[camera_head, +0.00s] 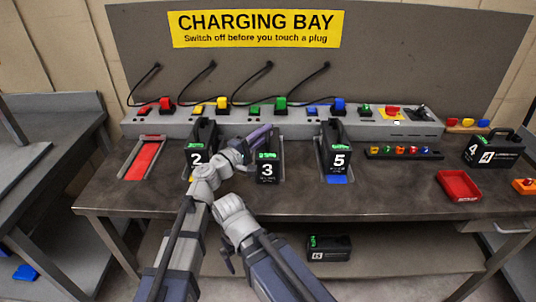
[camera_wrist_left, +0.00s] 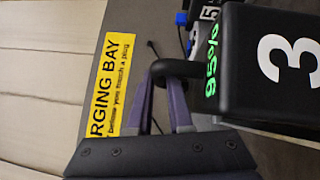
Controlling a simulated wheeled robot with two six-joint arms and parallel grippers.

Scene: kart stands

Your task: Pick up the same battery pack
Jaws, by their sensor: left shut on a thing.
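The black battery pack marked 3 (camera_head: 267,172) is at the middle bay of the bench, upright, with a green readout on top. I cannot tell whether its base touches the bay. My left gripper (camera_head: 260,134) is above it, shut on its handle. In the left wrist view, the purple fingers (camera_wrist_left: 166,103) close around the black handle (camera_wrist_left: 178,68) of pack 3 (camera_wrist_left: 270,62), whose green readout looks like 95%. My right gripper (camera_head: 228,260) shows only as a small dark part beside its arm, low in the head view; its jaws are unclear.
Pack 2 (camera_head: 200,150) stands left and pack 5 (camera_head: 337,160) right of pack 3. A bay with a red floor (camera_head: 142,160) is empty. Coloured plugs and switches line the charger strip (camera_head: 300,125) behind. Pack 4 (camera_head: 492,150) and a red tray (camera_head: 459,186) are right. Another pack (camera_head: 329,248) lies below.

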